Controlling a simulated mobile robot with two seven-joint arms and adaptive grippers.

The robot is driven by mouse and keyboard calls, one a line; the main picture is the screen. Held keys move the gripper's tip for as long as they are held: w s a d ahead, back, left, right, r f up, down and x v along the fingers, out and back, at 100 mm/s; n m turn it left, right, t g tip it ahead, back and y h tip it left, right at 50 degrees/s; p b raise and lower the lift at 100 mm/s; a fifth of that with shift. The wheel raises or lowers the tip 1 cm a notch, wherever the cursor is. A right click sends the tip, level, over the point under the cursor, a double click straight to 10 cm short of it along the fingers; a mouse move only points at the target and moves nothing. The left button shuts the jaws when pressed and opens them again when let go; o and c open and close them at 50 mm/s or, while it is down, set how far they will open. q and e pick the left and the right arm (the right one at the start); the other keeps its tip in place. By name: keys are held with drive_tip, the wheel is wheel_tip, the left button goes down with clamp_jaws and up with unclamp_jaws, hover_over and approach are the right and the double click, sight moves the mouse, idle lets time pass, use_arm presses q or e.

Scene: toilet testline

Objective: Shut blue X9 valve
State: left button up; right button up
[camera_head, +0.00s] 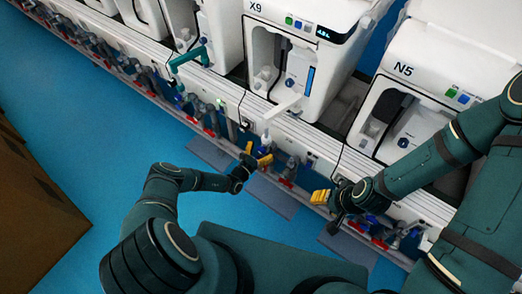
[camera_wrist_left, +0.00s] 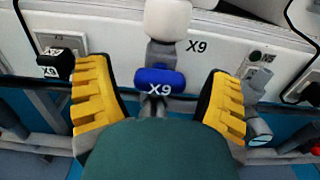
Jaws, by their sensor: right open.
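The blue X9 valve (camera_wrist_left: 148,77) shows in the left wrist view, a short rounded blue handle labelled X9 below a white fitting (camera_wrist_left: 167,19) on the white rail. My left gripper (camera_wrist_left: 163,88) is open, with one yellow finger on each side of the blue handle and gaps on both sides. In the head view my left gripper (camera_head: 258,158) is at the rail in front of the X9 machine (camera_head: 289,58), and the blue handle cannot be made out there. My right gripper (camera_head: 325,197) is open and empty, apart from the rail, lower right of the left one.
A black X9 piece (camera_wrist_left: 62,65) sits left of the blue handle. Several other valves with red and blue handles line the rail. The N5 machine (camera_head: 427,85) stands to the right. A brown box (camera_head: 35,210) is at the left; blue floor (camera_head: 110,150) lies between.

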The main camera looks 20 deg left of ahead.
use_arm(q)
drive_tip(key=shift+s+a, duration=0.1)
drive_tip(key=v, duration=1.1)
drive_tip(key=shift+s, duration=0.4)
